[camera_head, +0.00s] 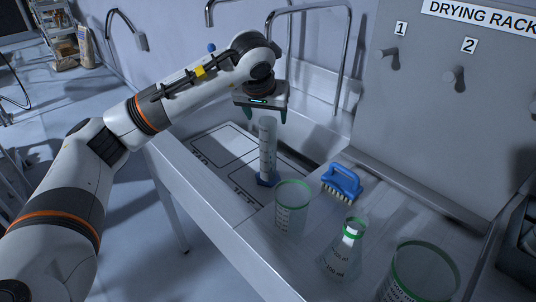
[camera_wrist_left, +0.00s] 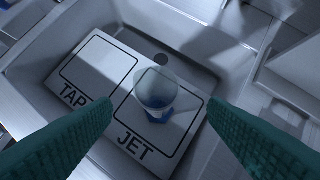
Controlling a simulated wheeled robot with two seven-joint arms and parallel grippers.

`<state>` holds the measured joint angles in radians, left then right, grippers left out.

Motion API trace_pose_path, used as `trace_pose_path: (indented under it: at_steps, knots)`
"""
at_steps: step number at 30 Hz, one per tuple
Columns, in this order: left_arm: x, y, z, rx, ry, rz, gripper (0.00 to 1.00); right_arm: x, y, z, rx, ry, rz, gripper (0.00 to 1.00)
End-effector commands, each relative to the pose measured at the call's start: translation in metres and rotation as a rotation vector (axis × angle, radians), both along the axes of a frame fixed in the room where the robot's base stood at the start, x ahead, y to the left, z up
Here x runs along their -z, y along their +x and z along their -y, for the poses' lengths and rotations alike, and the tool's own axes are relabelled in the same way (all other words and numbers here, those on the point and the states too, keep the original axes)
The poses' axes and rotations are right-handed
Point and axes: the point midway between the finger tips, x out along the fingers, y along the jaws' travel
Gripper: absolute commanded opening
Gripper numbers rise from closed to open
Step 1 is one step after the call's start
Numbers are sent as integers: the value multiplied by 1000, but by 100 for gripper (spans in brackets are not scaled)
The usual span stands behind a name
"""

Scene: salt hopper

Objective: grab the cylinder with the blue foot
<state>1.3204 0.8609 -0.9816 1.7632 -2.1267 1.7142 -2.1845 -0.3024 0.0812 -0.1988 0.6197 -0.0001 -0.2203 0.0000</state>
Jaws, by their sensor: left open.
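The cylinder with the blue foot (camera_head: 268,150) stands upright on the marked mat in the sink area. It is clear, with graduation marks, and its blue foot shows at the bottom. My left gripper (camera_head: 263,114) is open above the cylinder's top, with its green fingers pointing down. In the left wrist view, the cylinder (camera_wrist_left: 156,88) is seen from above on the JET square, between and beyond the fingers of my left gripper (camera_wrist_left: 172,122). I see nothing between the fingertips themselves. My right gripper is not in view.
A green-rimmed beaker (camera_head: 292,208) stands close by on the right of the cylinder. A blue brush (camera_head: 342,183), a flask (camera_head: 344,252) and a larger beaker (camera_head: 418,272) stand further right. A tap pipe (camera_head: 346,60) rises behind. The mat's TAP square (camera_wrist_left: 98,68) is bare.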

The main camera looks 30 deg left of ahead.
Motion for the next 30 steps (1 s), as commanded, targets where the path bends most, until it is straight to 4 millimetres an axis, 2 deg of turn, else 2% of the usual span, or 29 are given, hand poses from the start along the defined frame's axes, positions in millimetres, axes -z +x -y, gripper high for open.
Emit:
trace_pose_path:
  at_steps: [3,11,18,27,30]
  knots:
    - [15,8,-2,0,-1,-3,68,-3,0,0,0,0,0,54]
    - [34,18,-6,0,-2,-3,68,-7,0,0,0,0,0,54]
    - [64,33,-12,1,-2,-2,68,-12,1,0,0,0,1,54]
    - [70,36,-13,2,-1,1,68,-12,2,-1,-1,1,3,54]
    - [69,36,-13,2,-1,1,53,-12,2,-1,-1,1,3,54]
